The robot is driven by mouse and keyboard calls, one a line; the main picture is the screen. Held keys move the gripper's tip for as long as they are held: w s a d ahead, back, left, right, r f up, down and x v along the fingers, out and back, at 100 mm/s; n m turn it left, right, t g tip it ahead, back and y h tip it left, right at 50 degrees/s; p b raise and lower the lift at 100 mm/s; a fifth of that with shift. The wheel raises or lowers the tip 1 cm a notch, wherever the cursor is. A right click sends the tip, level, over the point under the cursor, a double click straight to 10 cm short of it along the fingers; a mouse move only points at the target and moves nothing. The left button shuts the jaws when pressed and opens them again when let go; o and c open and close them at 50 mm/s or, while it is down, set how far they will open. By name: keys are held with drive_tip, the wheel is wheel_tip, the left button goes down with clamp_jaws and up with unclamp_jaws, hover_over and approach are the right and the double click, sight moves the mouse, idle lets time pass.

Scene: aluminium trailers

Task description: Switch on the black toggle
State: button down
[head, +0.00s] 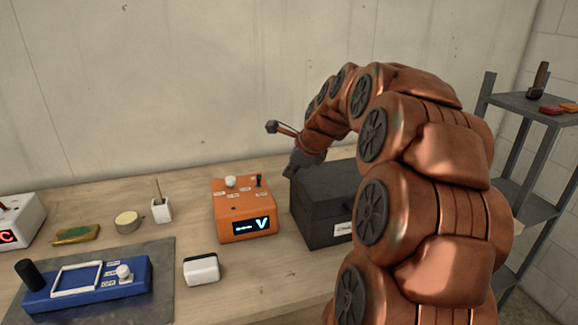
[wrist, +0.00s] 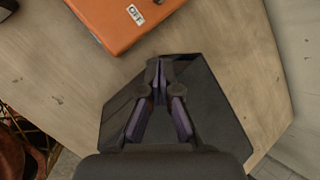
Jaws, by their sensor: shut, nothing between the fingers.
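The orange box (head: 242,208) stands on the bench with a lit display on its front. On its top are a white knob (head: 231,182) and a small upright black toggle (head: 258,180) near the back right. My gripper (head: 289,172) is shut and empty, to the right of the toggle and apart from it, near the dark box. In the wrist view the shut fingertips (wrist: 157,68) are over the dark box. Part of the orange box (wrist: 125,25) shows at the top there with an OFF label (wrist: 135,14); the toggle is out of that view.
The dark grey box (head: 318,215) stands just right of the orange box. A blue panel (head: 85,288) with a black knob lies at left. A white block (head: 201,270) sits in front. A white cup (head: 161,210) and a round tin (head: 129,221) stand left. A shelf (head: 530,105) is at right.

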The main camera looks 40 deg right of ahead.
sight(259, 181)
drive_tip(key=shift+w+a+f+p, duration=0.4)
drive_tip(key=shift+w+f, duration=0.35)
drive_tip(key=shift+w, duration=0.4)
drive_tip(key=shift+w+a+f+p, duration=0.45)
drive_tip(key=shift+w+f, duration=0.35)
drive_tip(key=shift+w, duration=0.4)
drive_tip(key=shift+w+a+f+p, duration=0.25)
drive_tip(key=shift+w+f+p, duration=0.4)
drive_tip(key=shift+w, duration=0.5)
drive_tip(key=shift+f, duration=0.1)
drive_tip(key=shift+w+d+r+p, duration=0.1)
drive_tip(key=shift+r+p, duration=0.1)
drive_tip(key=shift+p, duration=0.1)
drive_tip(key=shift+g, duration=0.3)
